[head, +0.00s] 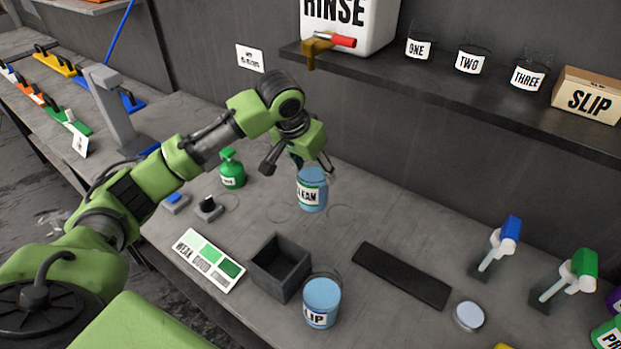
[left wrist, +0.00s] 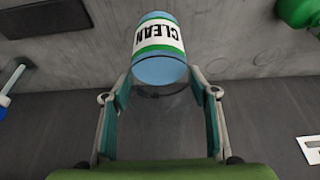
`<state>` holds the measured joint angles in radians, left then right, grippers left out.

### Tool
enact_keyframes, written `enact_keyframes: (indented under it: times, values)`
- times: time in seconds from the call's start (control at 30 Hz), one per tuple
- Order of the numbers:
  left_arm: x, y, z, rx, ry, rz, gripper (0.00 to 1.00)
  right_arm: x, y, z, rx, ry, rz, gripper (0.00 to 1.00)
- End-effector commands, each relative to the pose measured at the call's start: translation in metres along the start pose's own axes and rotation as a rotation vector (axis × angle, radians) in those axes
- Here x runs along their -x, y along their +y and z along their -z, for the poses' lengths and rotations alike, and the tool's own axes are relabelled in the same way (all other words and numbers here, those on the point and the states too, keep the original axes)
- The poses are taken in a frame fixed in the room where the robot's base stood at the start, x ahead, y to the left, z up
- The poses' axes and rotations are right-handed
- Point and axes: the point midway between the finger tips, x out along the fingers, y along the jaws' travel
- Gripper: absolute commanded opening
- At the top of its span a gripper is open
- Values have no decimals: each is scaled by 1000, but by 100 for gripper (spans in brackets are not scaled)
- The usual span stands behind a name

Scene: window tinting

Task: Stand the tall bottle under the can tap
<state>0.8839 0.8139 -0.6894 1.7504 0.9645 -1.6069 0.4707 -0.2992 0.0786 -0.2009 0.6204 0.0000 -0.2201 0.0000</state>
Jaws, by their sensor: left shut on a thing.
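The tall clear bottle (head: 312,190) has blue liquid in its lower part and a white and green CLEAN label. My left gripper (head: 298,160) is shut on its clear upper part, above the bench; I cannot tell whether its base touches the bench. In the left wrist view the bottle (left wrist: 160,68) lies between the two fingers (left wrist: 160,92). The white RINSE can (head: 352,30) stands on the shelf up and right of the gripper. Its brass tap (head: 318,44) with a red handle juts over the shelf edge. My right gripper is out of view.
The shelf (head: 440,75) holds jars ONE, TWO, THREE and a SLIP box (head: 588,95). A SLIP container (head: 322,302), an open dark box (head: 279,265), a black mat (head: 402,274) and a green spray bottle (head: 231,168) stand on the bench.

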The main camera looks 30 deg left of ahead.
Motion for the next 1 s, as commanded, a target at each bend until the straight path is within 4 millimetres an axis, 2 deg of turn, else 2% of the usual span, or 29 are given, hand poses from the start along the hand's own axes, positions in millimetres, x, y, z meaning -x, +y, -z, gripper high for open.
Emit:
enact_keyframes:
  times: [0.1,0.2,0.4,0.6,1.0]
  values:
    - [-24,-12,2,1,-6,0,29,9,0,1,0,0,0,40]
    - [-38,-18,4,0,-3,-1,29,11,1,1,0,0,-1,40]
    - [-54,-27,6,0,-4,0,29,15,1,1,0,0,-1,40]
    - [-76,-26,-4,-2,-2,-1,29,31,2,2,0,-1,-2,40]
    - [-84,-26,-7,-2,-1,-1,29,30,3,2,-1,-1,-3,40]
